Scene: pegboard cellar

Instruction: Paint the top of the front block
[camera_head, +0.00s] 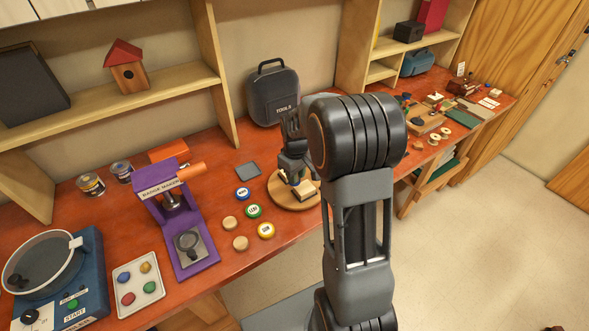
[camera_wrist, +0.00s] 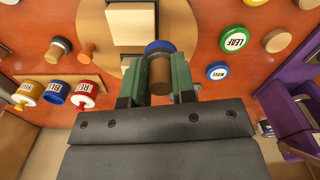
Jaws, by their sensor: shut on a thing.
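My gripper (camera_head: 292,180) is over the round wooden board (camera_head: 281,199) on the bench. In the wrist view its green fingers (camera_wrist: 160,80) are shut on a brown cylindrical dauber (camera_wrist: 160,76) with a blue end (camera_wrist: 159,46). Two pale wooden blocks stand on the board: a larger-looking one (camera_wrist: 130,24) and a smaller visible part of another (camera_wrist: 127,61), partly hidden by a finger. The dauber is beside the blocks in this view; I cannot tell whether it touches one. The head view shows a pale block top (camera_head: 305,189) by my gripper. No paint shows on the visible block tops.
Badges (camera_head: 254,211) and wooden discs lie left of the board. A purple badge maker (camera_head: 190,250) stands further left.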

